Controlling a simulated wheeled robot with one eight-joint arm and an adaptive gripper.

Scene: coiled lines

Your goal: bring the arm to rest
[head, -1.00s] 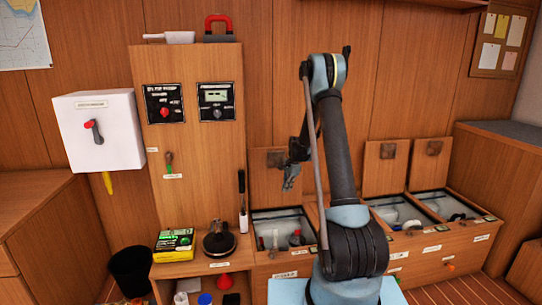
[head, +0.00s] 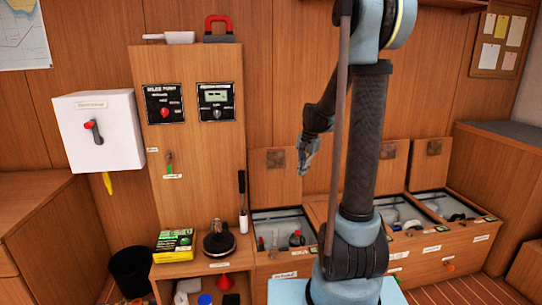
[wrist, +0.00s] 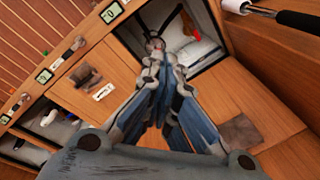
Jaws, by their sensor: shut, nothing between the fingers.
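My gripper (head: 301,170) hangs from my raised arm in the head view, fingers pointing down, in front of the wood wall and above the open lockers. In the wrist view my gripper (wrist: 158,62) has its fingertips together with nothing between them. It is clear of the lockers. My upper arm stands nearly upright at the middle of the head view and hides part of the lockers behind it.
Open lockers (head: 268,214) with raised lids line the wall below. A white switch box (head: 98,130) and a wood panel with two instruments (head: 215,102) are at left. A black bin (head: 130,269) stands on the floor. The air around my gripper looks free.

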